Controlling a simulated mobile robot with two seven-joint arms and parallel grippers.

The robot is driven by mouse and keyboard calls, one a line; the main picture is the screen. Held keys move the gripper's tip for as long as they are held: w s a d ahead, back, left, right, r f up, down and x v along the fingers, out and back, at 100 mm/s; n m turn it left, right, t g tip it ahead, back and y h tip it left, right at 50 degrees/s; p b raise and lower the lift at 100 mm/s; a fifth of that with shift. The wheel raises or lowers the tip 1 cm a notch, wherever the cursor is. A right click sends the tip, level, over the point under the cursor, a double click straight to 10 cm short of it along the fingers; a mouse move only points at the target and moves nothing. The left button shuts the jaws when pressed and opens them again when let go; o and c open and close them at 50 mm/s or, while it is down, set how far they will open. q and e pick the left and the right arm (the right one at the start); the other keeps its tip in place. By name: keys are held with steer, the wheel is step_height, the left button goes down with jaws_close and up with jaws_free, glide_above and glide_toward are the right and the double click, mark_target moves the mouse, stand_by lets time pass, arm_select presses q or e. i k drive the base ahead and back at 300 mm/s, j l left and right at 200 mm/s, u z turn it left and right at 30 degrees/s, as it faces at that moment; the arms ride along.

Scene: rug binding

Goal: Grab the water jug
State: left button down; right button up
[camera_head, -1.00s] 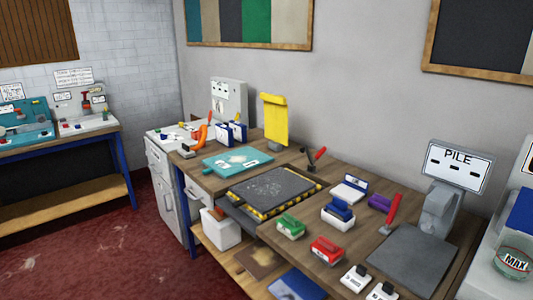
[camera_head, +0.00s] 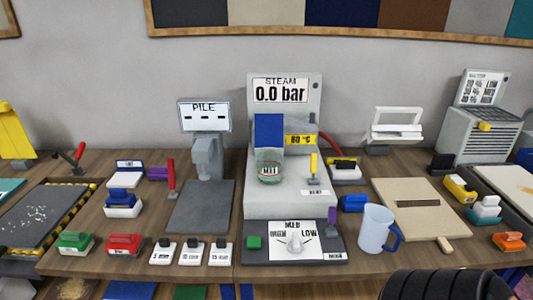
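A pale blue, translucent jug (camera_head: 376,230) with a dark blue handle on its right side stands upright near the front edge of the workbench, right of the steam machine's dial panel. Nothing is touching it. A black ribbed part, apparently of my own arm, shows at the bottom right, in front of the bench and below the jug. Neither of my grippers shows in the picture.
The steam machine (camera_head: 262,204) reads 0.0 bar and holds a small glass vessel (camera_head: 269,172). A beige board (camera_head: 410,205) lies right of the jug. Left are a pile gauge (camera_head: 205,150), a red block (camera_head: 124,244) and a green block (camera_head: 75,242).

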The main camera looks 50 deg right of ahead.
mark_target(373, 235)
steer(key=z, duration=1.55)
